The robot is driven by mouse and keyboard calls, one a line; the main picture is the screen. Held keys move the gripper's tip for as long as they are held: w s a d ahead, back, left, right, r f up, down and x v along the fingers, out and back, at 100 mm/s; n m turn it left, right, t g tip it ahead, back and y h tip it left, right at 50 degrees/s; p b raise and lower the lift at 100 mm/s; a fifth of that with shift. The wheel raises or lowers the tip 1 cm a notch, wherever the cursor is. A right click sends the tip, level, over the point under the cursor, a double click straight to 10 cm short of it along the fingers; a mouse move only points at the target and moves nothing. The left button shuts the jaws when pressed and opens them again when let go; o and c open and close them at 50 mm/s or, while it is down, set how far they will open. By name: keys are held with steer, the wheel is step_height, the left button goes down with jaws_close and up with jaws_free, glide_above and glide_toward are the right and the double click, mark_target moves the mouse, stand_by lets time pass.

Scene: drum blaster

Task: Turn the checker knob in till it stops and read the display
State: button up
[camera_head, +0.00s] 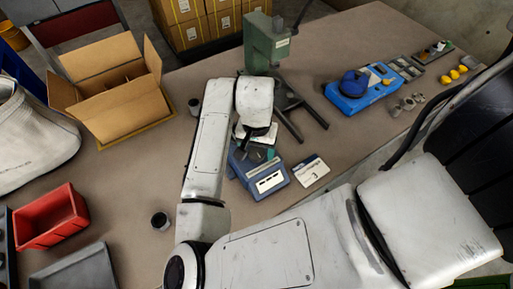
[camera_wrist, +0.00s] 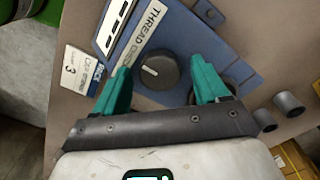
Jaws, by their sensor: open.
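The blue checker (camera_head: 277,187) sits on the bench under my gripper. In the wrist view its blue body (camera_wrist: 185,30) carries a white label that reads "THREAD" and more. Its dark round knob (camera_wrist: 158,70), with a pale pointer line, lies between my teal fingertips. My gripper (camera_wrist: 163,75) is open, with one finger on each side of the knob and a gap showing at both sides. A white display panel (camera_wrist: 118,22) with dark marks shows at the upper left; I cannot read it. In the head view my arm partly hides the checker.
A white card (camera_head: 310,171) lies beside the checker. A green press (camera_head: 262,45) stands behind, its dark legs close by. Dark cylinders (camera_head: 160,221) stand on the bench. An open carton (camera_head: 112,90) and a red bin (camera_head: 50,217) are at left, a blue device (camera_head: 362,90) at right.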

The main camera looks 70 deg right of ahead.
steer(key=c, duration=1)
steer(key=shift+c, duration=0.2)
